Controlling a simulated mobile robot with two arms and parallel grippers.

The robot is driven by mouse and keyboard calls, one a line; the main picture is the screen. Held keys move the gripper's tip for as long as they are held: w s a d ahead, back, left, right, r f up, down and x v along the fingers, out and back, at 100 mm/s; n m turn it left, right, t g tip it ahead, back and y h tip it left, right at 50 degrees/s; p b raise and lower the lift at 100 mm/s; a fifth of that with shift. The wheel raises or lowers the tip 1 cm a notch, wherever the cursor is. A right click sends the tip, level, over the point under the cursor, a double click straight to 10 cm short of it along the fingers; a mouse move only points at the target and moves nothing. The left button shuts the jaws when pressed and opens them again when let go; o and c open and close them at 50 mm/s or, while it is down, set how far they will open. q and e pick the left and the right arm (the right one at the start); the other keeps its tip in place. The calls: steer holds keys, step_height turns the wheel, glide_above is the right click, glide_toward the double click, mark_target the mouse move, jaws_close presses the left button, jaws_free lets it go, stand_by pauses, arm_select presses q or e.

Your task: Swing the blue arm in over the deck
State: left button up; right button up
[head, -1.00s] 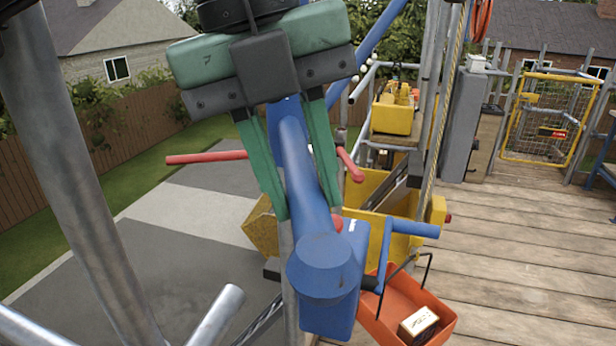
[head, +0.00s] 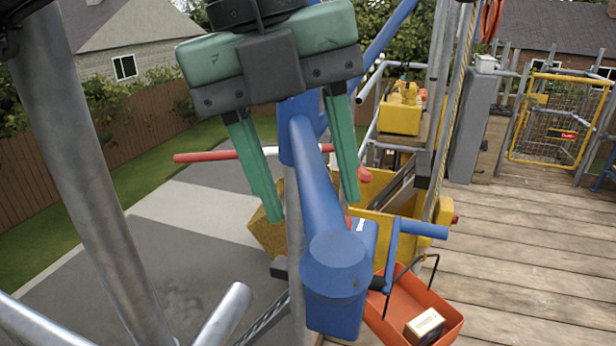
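The blue arm (head: 318,195) slopes down toward me and ends in a blue drum-like housing (head: 337,268) with a blue crank handle (head: 420,229). The end stands in front of the yellow trough and beside the deck's left edge. My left gripper (head: 312,208) hangs over the blue arm, its green fingers spread on either side. Gaps show between the fingers and the arm; it looks open and holds nothing. A red bar (head: 208,156) passes behind the fingers. The wooden deck (head: 530,260) lies to the right. My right gripper is not in view.
An orange tray (head: 449,318) with a small box (head: 424,326) sits below the crank. A yellow trough (head: 403,207) is behind the arm. Grey poles (head: 90,170) stand at left. A yellow mesh gate (head: 557,118) is at the far right. The deck's middle is clear.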

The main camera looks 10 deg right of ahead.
arm_select(q)
steer(key=v, duration=0.7)
steer(key=shift+r, duration=0.35)
steer(key=shift+a, duration=0.1)
